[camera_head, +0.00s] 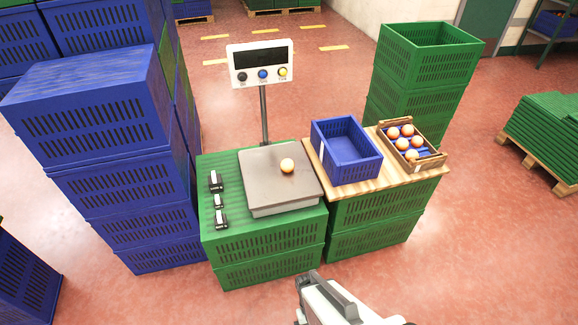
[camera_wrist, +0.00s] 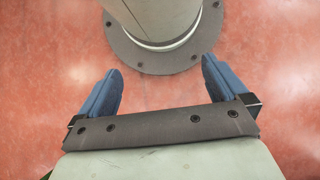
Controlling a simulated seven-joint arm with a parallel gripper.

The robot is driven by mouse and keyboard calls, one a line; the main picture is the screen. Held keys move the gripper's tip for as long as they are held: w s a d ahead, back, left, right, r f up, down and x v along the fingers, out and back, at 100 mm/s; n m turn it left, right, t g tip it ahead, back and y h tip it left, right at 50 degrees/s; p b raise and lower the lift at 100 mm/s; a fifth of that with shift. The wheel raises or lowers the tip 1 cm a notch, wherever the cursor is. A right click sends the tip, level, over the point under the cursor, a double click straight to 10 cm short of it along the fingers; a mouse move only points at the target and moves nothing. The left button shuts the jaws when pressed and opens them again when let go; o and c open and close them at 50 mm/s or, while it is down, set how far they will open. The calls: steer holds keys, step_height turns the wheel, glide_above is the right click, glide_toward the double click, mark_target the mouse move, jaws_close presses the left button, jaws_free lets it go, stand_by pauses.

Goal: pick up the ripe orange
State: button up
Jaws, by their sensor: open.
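A single pale orange (camera_head: 287,166) rests on the grey scale plate (camera_head: 262,188), right of its middle. Several more oranges (camera_head: 408,131) lie in a wooden crate (camera_head: 437,160) at the right; I cannot tell ripeness at this size. In the wrist view, my gripper (camera_wrist: 162,75) has its two blue fingers wide apart with nothing between them, above the red floor. In the head view, only part of my arm shows at the bottom, in front of the green crates and well away from the oranges.
An empty blue crate (camera_head: 347,150) stands between the scale and the wooden crate on a wooden board (camera_head: 372,186). Small black weights (camera_head: 216,181) line the scale's left. The scale display (camera_head: 261,64) rises behind on a post. Tall blue crates (camera_head: 100,120) and green crates (camera_head: 424,62) flank the station.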

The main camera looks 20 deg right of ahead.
steer(key=shift+c, duration=0.8)
steer(key=m+t, duration=0.2)
steer(key=t, duration=0.6)
glide_toward(288, 162)
steer(key=s+f, duration=0.2)
steer(key=s, duration=0.2)
steer(key=s+f, duration=0.3)
steer(key=s, duration=0.1)
steer(key=s+a+f, duration=0.1)
steer(key=s+f, duration=0.2)
steer(key=s, duration=0.2)
steer(key=shift+s+f, duration=0.1)
steer(key=shift+f, duration=0.05)
steer(key=w+d+r+m+t, duration=0.15)
steer(key=w+r+m, duration=0.35)
steer(key=w+r, duration=0.6)
steer(key=w+f+m, duration=0.1)
steer(key=f+m, duration=0.2)
steer(key=f, duration=0.1)
steer(key=w+f+m, duration=0.1)
steer(key=f+m, duration=0.3)
steer(key=f, duration=0.1)
steer(key=w+f+m, duration=0.1)
steer(key=f+m, duration=0.2)
steer(key=f, duration=0.1)
steer(key=shift+w+a+f, duration=0.3)
steer(key=shift+f, duration=0.1)
steer(key=shift+c, duration=0.3)
